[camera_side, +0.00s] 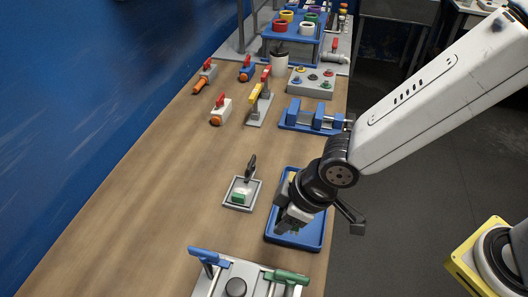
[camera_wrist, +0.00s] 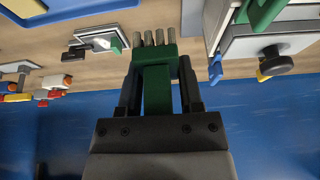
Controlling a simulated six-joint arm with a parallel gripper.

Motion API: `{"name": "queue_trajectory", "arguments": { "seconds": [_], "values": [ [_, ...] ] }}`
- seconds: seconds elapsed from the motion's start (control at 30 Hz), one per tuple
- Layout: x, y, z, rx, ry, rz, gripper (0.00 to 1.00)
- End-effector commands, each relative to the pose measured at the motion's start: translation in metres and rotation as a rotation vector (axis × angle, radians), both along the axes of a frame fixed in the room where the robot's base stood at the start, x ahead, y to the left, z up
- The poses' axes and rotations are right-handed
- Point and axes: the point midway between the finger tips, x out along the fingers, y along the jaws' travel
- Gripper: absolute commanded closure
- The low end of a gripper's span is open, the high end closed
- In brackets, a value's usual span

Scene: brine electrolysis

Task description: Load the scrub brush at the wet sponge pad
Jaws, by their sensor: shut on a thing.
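My gripper (camera_wrist: 160,72) is shut on a green T-shaped piece with several pale metallic bristle-like rods at its far end, which I take as the scrub brush (camera_wrist: 157,92). In the side view my gripper (camera_side: 291,219) is low over the blue tray, and the brush is mostly hidden there. A small square grey-framed pad (camera_side: 230,204), likely the wet sponge pad, lies left of the tray. A green block and an upright black piece are on it. The pad also shows in the wrist view (camera_wrist: 98,34), left of the brush tips and apart from them.
The blue tray (camera_side: 314,246) lies under my gripper. A fixture with blue and green handles (camera_side: 236,287) stands at the near edge. Valves (camera_side: 221,110), a blue clamp fixture (camera_side: 300,123) and a grey button box (camera_side: 311,83) stand farther back. The left table is clear beside the blue wall.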

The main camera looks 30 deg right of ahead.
Motion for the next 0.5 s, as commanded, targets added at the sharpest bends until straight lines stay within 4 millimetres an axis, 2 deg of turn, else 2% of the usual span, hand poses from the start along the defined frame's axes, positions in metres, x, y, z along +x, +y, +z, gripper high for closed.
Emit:
{"name": "queue_trajectory", "arguments": {
  "seconds": [0.27,0.3,0.37,0.4,0.5],
  "values": [
    [0.0004,0.0003,0.0002,0.001,-0.001,0.000,1.00],
    [0.0004,0.0003,0.0002,0.001,-0.001,0.000,0.66],
    [0.0004,0.0003,0.0002,0.001,-0.001,0.000,0.85],
    [0.0005,0.0002,0.0002,0.001,-0.001,0.000,0.98],
    [0.0006,0.0001,0.0001,0.001,-0.001,0.000,1.00]
  ]
}}
